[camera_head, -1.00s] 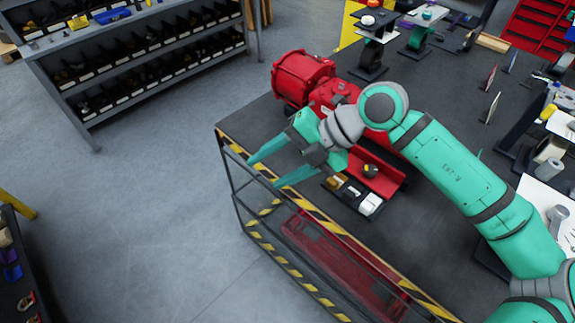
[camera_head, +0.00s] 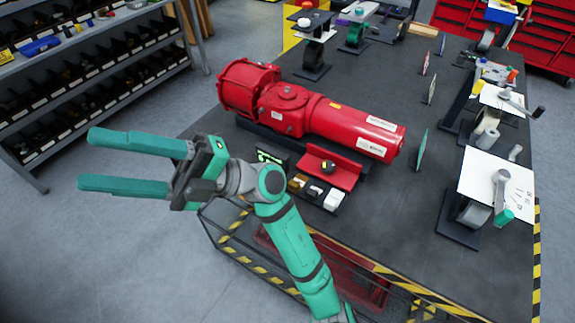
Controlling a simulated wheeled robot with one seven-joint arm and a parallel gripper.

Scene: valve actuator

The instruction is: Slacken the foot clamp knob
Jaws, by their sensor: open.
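A red valve actuator (camera_head: 305,108) lies along the dark workbench in the head view, with a wide drum at its left end. In front of it stands a low red bracket (camera_head: 340,170) with a round black knob (camera_head: 328,166) on it. I cannot tell for sure that this is the foot clamp knob. My gripper (camera_head: 105,162) is open and empty, left of the bench and pointing left, well apart from the actuator and the knob. My wrist and forearm cover part of the bench's front left edge.
A small tray of parts (camera_head: 316,205) sits before the bracket. Thin upright plates (camera_head: 423,143) and white-topped stands (camera_head: 497,180) occupy the right of the workbench (camera_head: 400,220). A bin shelf (camera_head: 90,90) stands at the left. The floor between shelf and bench is clear.

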